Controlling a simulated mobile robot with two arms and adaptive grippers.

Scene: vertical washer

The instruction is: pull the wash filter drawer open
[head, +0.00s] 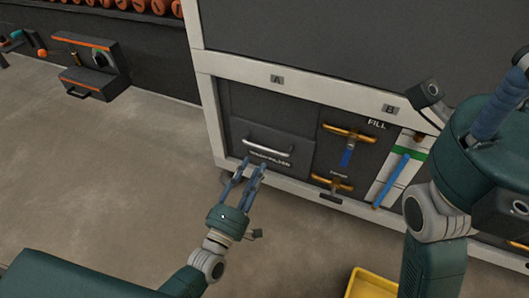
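The wash filter drawer (240,133) is a dark front panel low on the left of the washer, below the A plate. It looks shut, flush with the frame. Its silver bar handle (268,149) runs across it, above a small white label that is hard to read. My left gripper (252,165) is in front of the drawer's lower part, just below the handle, with its blue fingers apart and nothing between them. I cannot tell whether the fingertips touch the panel. My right gripper (510,88) is raised at the right edge, with its fingers partly cut off.
Right of the drawer are orange valve handles (348,133), a blue-handled valve and a white-and-green gauge panel (405,160). A yellow bin (372,285) stands on the floor at the bottom. The floor at left is clear.

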